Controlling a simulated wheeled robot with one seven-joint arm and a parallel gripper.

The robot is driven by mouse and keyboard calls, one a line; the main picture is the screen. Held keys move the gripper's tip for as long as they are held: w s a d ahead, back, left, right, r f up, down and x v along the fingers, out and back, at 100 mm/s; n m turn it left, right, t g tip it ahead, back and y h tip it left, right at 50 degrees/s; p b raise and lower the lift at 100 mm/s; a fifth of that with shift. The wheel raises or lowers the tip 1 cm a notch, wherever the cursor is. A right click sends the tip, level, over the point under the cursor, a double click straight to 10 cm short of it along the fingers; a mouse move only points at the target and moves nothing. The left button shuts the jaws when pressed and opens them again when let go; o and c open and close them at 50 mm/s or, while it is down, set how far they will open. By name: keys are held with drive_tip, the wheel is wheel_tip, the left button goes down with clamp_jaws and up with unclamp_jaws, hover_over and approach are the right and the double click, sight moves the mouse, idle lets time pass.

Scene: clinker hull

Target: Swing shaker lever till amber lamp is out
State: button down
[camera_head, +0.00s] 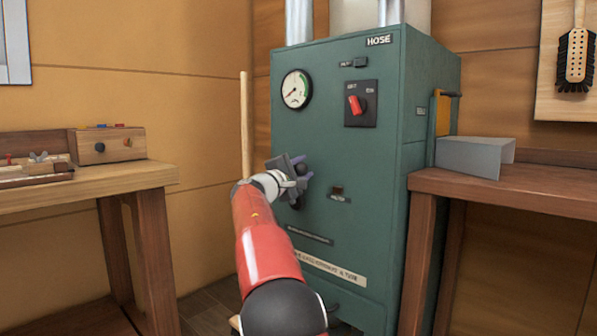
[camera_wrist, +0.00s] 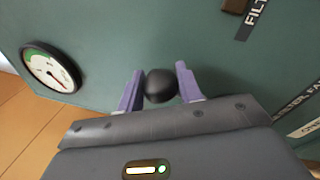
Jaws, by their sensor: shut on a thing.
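The green cabinet (camera_head: 345,130) stands in the middle of the head view. My gripper (camera_head: 302,170) is at its front, below the round gauge. In the wrist view my gripper (camera_wrist: 160,86) has its two purple fingers shut on a black ball knob (camera_wrist: 159,86), the shaker lever's end. The lever's shaft is hidden behind the knob. The small lamp (camera_head: 338,192) labelled FILTER sits right of my gripper and looks dark brown, with no clear glow. Its edge also shows at the top of the wrist view (camera_wrist: 235,5).
A wooden bench (camera_head: 120,182) stands left and another (camera_head: 510,192) right, with a grey bent sheet (camera_head: 472,157). A wooden pole (camera_head: 246,125) stands beside the cabinet.

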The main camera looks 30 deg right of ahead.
drive_tip(key=shift+s+f+m, duration=0.15)
drive_tip(key=shift+f+m, duration=0.1)
drive_tip(key=shift+m, duration=0.05)
drive_tip(key=c, duration=1)
unclamp_jaws()
drive_tip(key=shift+o, duration=0.2)
drive_tip(key=shift+r, duration=0.1)
drive_tip(key=shift+b+v, duration=0.8)
drive_tip(key=shift+v, duration=3.1)
